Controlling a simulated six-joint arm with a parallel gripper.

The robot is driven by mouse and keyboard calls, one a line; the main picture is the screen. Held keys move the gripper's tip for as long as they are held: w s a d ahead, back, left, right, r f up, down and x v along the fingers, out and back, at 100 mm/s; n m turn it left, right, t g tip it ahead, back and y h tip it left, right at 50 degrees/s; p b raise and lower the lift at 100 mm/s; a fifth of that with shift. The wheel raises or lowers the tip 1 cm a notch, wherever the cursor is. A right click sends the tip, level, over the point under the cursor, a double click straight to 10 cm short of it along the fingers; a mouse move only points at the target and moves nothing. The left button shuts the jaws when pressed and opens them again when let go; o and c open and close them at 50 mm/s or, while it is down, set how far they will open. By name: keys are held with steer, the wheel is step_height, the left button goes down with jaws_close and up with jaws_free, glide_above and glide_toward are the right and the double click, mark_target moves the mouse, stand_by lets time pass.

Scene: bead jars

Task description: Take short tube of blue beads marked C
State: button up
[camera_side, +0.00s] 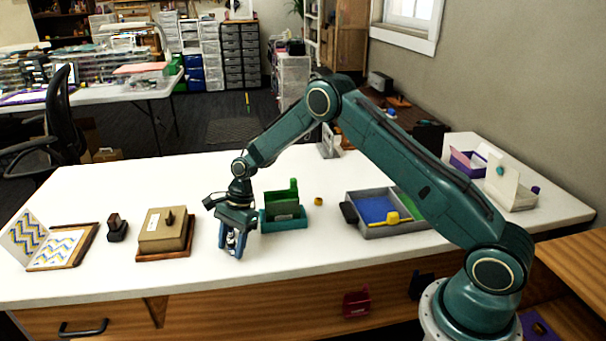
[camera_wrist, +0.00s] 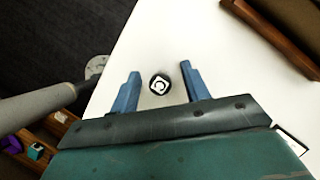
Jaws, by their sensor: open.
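A small round tube top (camera_wrist: 159,85) with a white label and a dark letter that looks like C shows in the wrist view, seen from straight above. It stands on the white table between my two blue fingers, with a gap on each side. My gripper (camera_wrist: 160,82) is open around it, pointing down. In the side view my gripper (camera_side: 232,245) is low over the table near the front edge, and a small pale and dark piece of the tube (camera_side: 231,238) shows between the fingers. The beads' colour and the tube's length are hidden.
A teal bin with a green insert (camera_side: 269,226) stands close right of my gripper. A tan box (camera_side: 160,238) on a wooden base is to the left, with a dark stamp-like block (camera_side: 117,229) beyond. A grey divided tray (camera_side: 390,231) is farther right. The table's front edge is near.

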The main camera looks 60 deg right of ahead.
mark_target(231, 241)
jaws_close()
steer(key=shift+r, duration=0.1)
step_height(231, 241, up, 20)
stand_by(0.9)
